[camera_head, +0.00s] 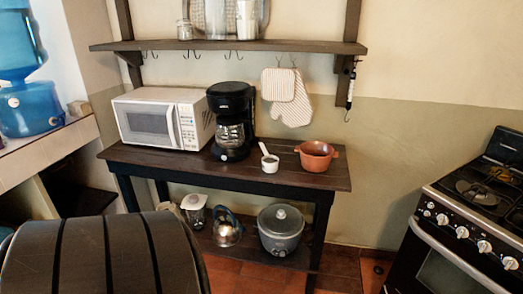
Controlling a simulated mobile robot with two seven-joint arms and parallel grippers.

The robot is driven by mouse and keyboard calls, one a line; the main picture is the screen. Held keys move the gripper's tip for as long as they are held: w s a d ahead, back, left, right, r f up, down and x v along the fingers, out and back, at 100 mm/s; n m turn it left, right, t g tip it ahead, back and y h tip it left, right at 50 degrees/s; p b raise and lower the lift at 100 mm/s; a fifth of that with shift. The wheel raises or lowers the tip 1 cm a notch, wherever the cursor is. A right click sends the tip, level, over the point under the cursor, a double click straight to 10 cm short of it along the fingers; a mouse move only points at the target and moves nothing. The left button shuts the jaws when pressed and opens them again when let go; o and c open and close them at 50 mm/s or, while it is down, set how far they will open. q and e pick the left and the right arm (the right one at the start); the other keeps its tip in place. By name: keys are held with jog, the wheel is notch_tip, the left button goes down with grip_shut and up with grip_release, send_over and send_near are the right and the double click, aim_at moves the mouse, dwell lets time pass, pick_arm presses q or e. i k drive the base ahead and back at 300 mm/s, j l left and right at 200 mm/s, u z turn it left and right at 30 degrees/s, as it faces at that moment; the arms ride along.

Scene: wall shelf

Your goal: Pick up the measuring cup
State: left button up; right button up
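A small white measuring cup (270,163) sits on the dark wooden table (200,170). Its handle points up and to the left. It stands between the black coffee maker (232,120) on its left and a reddish-brown pot (316,156) on its right, apart from both. Neither of my grippers shows in the head view.
A white microwave (160,118) stands at the table's left end. A wall shelf (230,46) with hooks hangs above, with mitts (290,100) below it. A slow cooker (281,229) is on the lower shelf. A stove (470,215) is at right. The table's front right is clear.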

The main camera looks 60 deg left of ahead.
aim_at(270, 162)
jog(key=u, duration=0.4)
jog(key=i+u, duration=0.15)
jog(key=u, duration=0.25)
jog(key=l+u, duration=0.1)
jog(key=u, duration=0.35)
jog(key=i+u, duration=0.1)
jog(key=u, duration=0.3)
jog(key=l+u, duration=0.15)
jog(key=u, duration=0.25)
